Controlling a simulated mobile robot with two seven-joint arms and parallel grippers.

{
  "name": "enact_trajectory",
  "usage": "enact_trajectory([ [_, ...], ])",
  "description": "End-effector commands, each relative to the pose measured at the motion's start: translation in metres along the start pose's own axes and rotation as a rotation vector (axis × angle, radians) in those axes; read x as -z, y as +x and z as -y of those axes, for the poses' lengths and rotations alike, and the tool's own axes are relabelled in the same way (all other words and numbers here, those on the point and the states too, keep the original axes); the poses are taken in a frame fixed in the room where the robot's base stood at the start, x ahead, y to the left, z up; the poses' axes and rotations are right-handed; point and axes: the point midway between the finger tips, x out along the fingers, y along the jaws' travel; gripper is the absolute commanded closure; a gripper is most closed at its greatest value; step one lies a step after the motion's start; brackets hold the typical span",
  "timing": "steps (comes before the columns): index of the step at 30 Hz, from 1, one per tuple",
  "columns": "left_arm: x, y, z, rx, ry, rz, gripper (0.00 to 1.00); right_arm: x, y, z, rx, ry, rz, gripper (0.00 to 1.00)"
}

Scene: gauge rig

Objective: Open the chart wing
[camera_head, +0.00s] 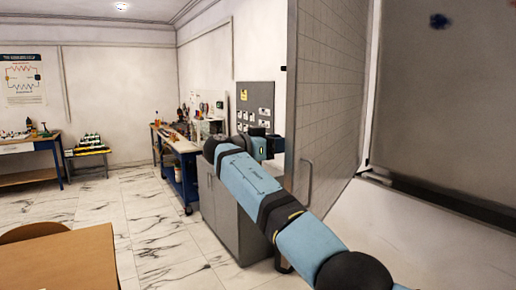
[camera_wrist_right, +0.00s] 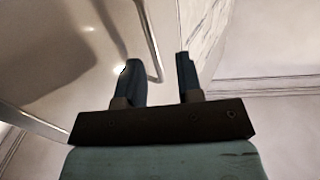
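The chart wing looks to be the tall panel with a pale grid (camera_head: 330,90) at centre right in the head view. It stands edge-on to me, with a slim curved handle (camera_head: 306,182) low on it. My right arm crosses in front from the lower right. My right gripper (camera_head: 268,146) is at the panel's left edge, partly hidden by its own wrist. In the right wrist view the fingers (camera_wrist_right: 159,78) are apart with nothing clamped. A curved metal bar (camera_wrist_right: 152,40) ends between the fingertips in the picture; its depth is unclear. My left gripper is out of view.
A large grey board (camera_head: 440,80) with a pale ledge fills the right side. A grey cabinet (camera_head: 236,215) stands below my right arm. A blue workbench (camera_head: 180,160) is behind, and a wooden table (camera_head: 65,262) is at the lower left. Marble floor lies open between.

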Motion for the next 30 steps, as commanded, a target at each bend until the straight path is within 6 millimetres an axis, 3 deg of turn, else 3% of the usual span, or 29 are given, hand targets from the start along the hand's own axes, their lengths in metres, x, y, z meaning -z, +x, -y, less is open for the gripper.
enact_trajectory([
  [6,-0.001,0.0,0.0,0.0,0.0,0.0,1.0,0.003,-0.033,0.0,0.0,0.001,-0.006,0.67],
  [15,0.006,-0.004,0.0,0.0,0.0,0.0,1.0,0.004,-0.064,0.001,0.005,0.002,-0.004,0.67],
  [30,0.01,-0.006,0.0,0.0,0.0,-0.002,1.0,0.0,-0.074,0.0,-0.003,-0.002,0.0,0.67],
])
